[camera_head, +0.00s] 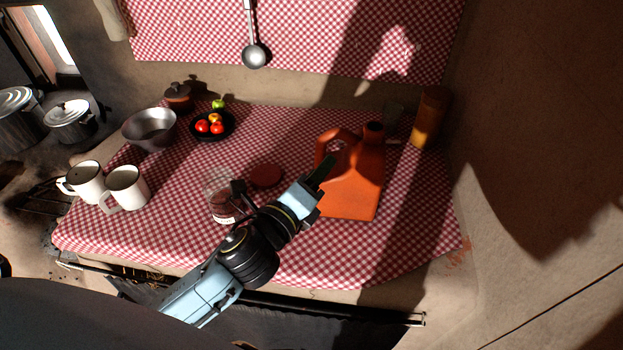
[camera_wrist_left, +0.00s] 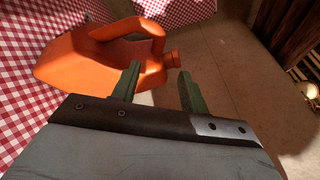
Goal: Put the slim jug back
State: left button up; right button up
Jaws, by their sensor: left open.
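The orange jug (camera_head: 358,185), the only jug I can make out, stands upright on the checked cloth at the right of the counter. Its looped handle is on the left and its short dark-mouthed neck on the right. My left gripper (camera_head: 325,170) is open in front of the jug's left side, near the handle. In the left wrist view the jug (camera_wrist_left: 85,68) lies beyond the open fingers of my left gripper (camera_wrist_left: 158,88). One finger overlaps its body; I cannot tell whether they touch. My right gripper is not in view.
A glass jar (camera_head: 222,205) and a dark red lid (camera_head: 266,176) are close to my left arm. Two white mugs (camera_head: 125,188), a metal bowl (camera_head: 150,130) and a fruit plate (camera_head: 232,134) stand left. An amber jar (camera_head: 429,118) stands behind the jug, near the right wall.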

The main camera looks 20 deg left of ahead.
pick_arm(q)
jog(key=shift+s+a, duration=0.15)
jog(key=shift+s, duration=0.8)
